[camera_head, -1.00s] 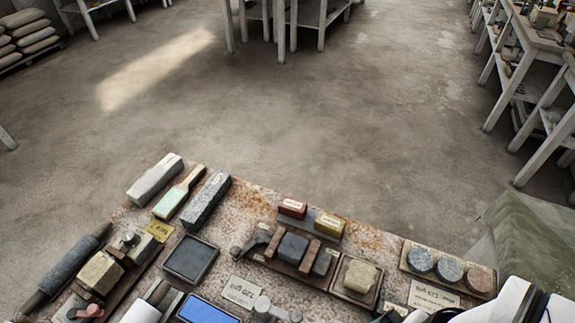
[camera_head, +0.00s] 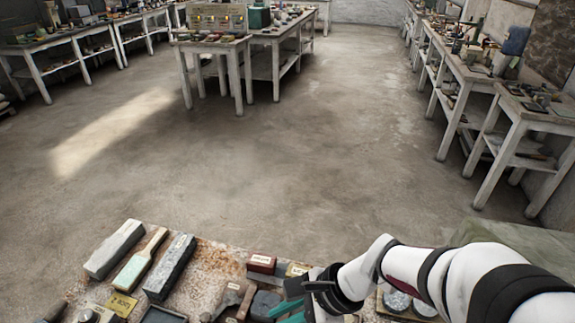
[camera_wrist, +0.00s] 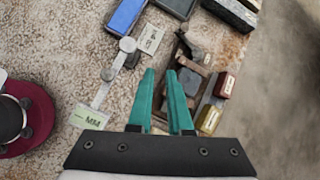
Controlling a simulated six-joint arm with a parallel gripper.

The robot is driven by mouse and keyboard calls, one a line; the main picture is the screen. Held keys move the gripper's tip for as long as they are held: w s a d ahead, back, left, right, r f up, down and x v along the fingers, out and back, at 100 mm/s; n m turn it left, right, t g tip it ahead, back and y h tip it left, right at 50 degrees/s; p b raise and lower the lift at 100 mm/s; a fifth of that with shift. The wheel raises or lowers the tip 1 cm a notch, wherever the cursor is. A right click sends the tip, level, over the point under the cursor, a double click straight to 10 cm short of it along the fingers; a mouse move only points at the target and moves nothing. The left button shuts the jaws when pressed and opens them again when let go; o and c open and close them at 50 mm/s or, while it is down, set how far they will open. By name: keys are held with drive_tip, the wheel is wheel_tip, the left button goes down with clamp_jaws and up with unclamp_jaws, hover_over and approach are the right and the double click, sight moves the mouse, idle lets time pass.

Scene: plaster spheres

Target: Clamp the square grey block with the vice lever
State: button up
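The square grey block (camera_head: 265,304) sits between brown jaws of a wooden vice on the near table in the head view, partly covered by my arm. A dark vice lever (camera_head: 230,295) lies at the vice's left side. In the wrist view the lever (camera_wrist: 192,48) is at the far end of the vice's wooden base (camera_wrist: 176,52), and the grey block (camera_wrist: 190,82) is partly hidden by a finger. My gripper (camera_head: 286,311) is over the right part of the vice. Its teal fingers (camera_wrist: 160,72) are apart with nothing between them.
A red box (camera_head: 262,263) and a yellow box (camera_head: 297,269) stand behind the vice. Long stones and a brush lie at the left. A metal lever (camera_wrist: 122,58) and label cards show in the wrist view. Round stones (camera_head: 397,301) are right of my gripper.

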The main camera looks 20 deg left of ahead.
drive_tip(key=w+a+f+m, duration=0.1)
drive_tip(key=a+f, duration=0.1)
drive_tip(key=w+a+f+m+y, duration=0.1)
drive_tip(key=w+a+f+m, duration=0.1)
drive_tip(key=shift+w+f+m, duration=0.15)
drive_tip(key=shift+f+m, duration=0.05)
drive_tip(key=shift+m, duration=0.1)
clamp_jaws()
approach(220, 308)
drive_tip(key=s, duration=0.1)
drive_tip(key=s+f, duration=0.2)
drive_tip(key=s, duration=0.1)
drive_tip(key=shift+s+d, duration=0.1)
drive_tip(key=shift+s, duration=0.05)
drive_tip(key=a, duration=0.2)
drive_tip(key=shift+s+a+f, duration=0.15)
drive_tip(key=shift+a+f, duration=0.05)
drive_tip(key=shift+a, duration=0.15)
drive_tip(key=shift+a+f, duration=0.1)
drive_tip(key=shift+a, duration=0.55)
